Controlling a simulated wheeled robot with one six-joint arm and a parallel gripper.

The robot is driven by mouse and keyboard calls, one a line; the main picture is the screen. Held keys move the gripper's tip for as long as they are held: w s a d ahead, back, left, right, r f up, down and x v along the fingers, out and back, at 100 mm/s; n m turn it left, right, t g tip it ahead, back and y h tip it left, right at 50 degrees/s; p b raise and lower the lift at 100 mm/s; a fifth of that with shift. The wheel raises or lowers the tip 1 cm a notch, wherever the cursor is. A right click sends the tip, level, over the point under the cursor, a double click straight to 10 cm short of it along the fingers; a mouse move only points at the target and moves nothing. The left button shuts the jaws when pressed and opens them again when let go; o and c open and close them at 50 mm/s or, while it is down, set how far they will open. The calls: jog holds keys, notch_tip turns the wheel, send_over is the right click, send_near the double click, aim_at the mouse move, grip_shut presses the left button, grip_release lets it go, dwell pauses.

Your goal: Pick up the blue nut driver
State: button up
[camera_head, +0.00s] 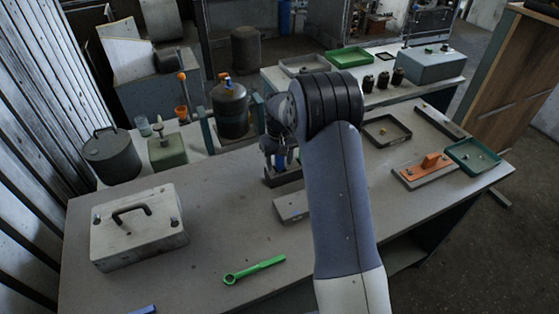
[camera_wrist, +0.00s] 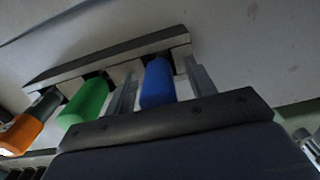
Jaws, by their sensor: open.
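The blue nut driver (camera_wrist: 158,84) stands in a tool rack (camera_wrist: 108,62), its handle toward the wrist camera. A green-handled driver (camera_wrist: 84,101) and an orange-handled one (camera_wrist: 22,134) are beside it to the left. My gripper (camera_wrist: 160,76) is open, with one finger on each side of the blue handle. The left finger lies between the blue and green handles. Whether either finger touches the handle I cannot tell.
A grey lidded case (camera_head: 138,232) and a green wrench (camera_head: 254,270) lie on the workbench (camera_head: 230,205). Trays (camera_head: 473,156) and an orange part (camera_head: 431,162) are on the right.

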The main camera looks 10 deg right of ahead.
jog(key=shift+c, duration=0.3)
grip_shut()
